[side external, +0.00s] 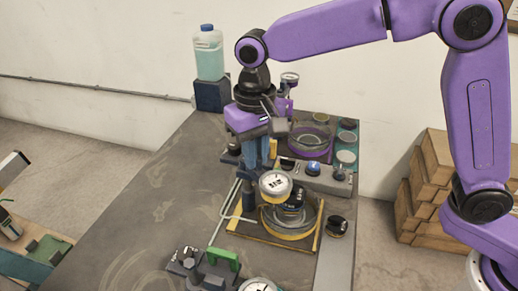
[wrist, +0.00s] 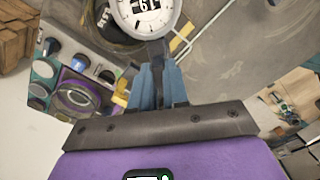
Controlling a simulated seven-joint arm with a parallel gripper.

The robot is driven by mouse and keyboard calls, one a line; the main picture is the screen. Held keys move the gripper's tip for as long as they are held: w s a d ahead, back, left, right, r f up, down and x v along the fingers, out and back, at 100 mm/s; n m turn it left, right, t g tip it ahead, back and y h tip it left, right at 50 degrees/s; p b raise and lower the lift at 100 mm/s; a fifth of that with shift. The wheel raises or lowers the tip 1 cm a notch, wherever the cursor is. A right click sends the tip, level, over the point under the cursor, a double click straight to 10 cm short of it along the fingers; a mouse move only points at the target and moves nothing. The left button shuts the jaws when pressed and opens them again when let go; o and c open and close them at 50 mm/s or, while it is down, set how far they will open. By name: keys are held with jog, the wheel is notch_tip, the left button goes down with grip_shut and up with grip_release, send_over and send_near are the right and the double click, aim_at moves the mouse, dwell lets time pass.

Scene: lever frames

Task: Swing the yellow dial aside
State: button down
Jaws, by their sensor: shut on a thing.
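A dial with a round white face and dark numbers (side external: 275,184) stands over a round fixture with a yellow ring and yellow frame (side external: 315,239). The dial also shows at the top of the wrist view (wrist: 145,15), partly cut off by the picture's edge. My gripper (side external: 251,190) points down just to the left of the dial. In the wrist view its blue fingers (wrist: 157,72) are shut on a dark grey arm (wrist: 156,52) that reaches toward the dial's face. The fingertips' exact contact is partly hidden.
A purple ring fixture (side external: 308,140) stands behind, with a grey panel of knobs (side external: 315,176) between. A green-handled block (side external: 222,261) and another white dial (side external: 258,285) lie in front. A jug (side external: 208,55) stands at the back. The table's left side is clear.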

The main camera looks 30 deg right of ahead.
jog(key=shift+w+a+m, duration=0.15)
jog(key=shift+a+m, duration=0.25)
jog(key=shift+m, duration=1.1)
jog(key=shift+w+a+m, duration=0.1)
jog(key=shift+a+m, duration=0.35)
jog(key=shift+m, duration=1.05)
jog(key=shift+w+a+m, duration=0.15)
jog(key=shift+a+m, duration=0.25)
jog(key=shift+m, duration=1.1)
jog(key=shift+r, duration=0.1)
jog(key=c, duration=1.1)
grip_release()
notch_tip(320, 180, up, 17)
jog(key=shift+r, duration=0.15)
jog(key=shift+d, duration=0.1)
